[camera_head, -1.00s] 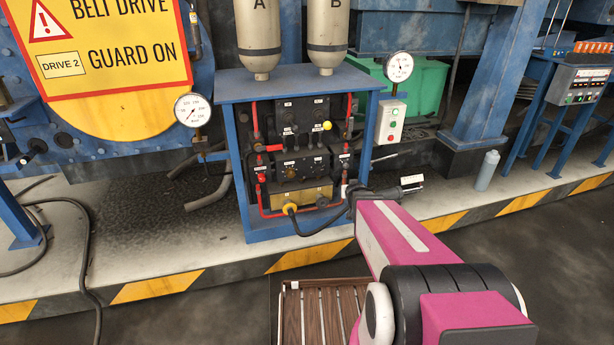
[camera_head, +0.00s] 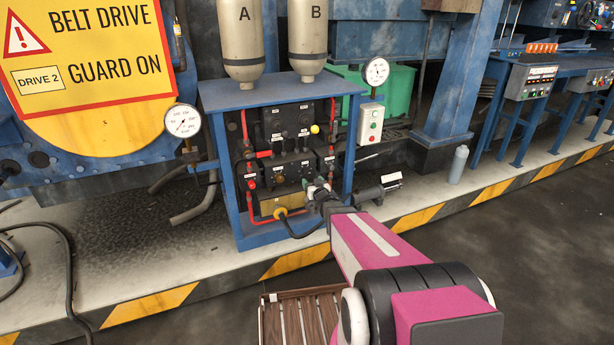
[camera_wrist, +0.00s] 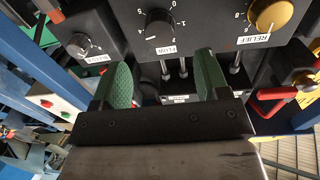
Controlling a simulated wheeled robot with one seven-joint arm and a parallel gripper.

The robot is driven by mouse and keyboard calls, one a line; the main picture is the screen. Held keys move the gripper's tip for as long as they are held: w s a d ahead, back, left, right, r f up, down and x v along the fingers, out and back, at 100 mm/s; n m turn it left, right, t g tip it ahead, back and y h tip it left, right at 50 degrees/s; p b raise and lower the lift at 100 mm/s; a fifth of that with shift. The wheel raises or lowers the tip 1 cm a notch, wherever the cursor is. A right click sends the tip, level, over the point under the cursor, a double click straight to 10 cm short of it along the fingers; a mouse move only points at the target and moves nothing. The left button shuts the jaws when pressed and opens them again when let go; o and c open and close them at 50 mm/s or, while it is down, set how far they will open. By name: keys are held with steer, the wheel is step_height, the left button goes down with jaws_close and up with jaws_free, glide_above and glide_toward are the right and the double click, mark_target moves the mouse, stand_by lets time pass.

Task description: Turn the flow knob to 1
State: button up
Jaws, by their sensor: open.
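The flow knob (camera_wrist: 158,26) is a black round knob on the dark panel, with white scale marks around it and a label reading FLOW below. Its exact pointer setting is too small to read surely. My gripper (camera_wrist: 162,72) is open and empty in the wrist view, its green-padded fingers spread just below the knob, apart from it. In the head view my gripper (camera_head: 319,187) is in front of the lower right of the panel (camera_head: 292,170) and hides part of it.
A red lever (camera_wrist: 272,100) is at the right. The blue frame (camera_head: 231,185) surrounds the panel.

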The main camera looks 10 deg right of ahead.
mark_target(307, 174)
steer(key=w, duration=0.2)
steer(key=w+a, duration=0.1)
steer(key=w, duration=0.4)
steer(key=shift+a, duration=0.15)
steer(key=c, duration=0.9)
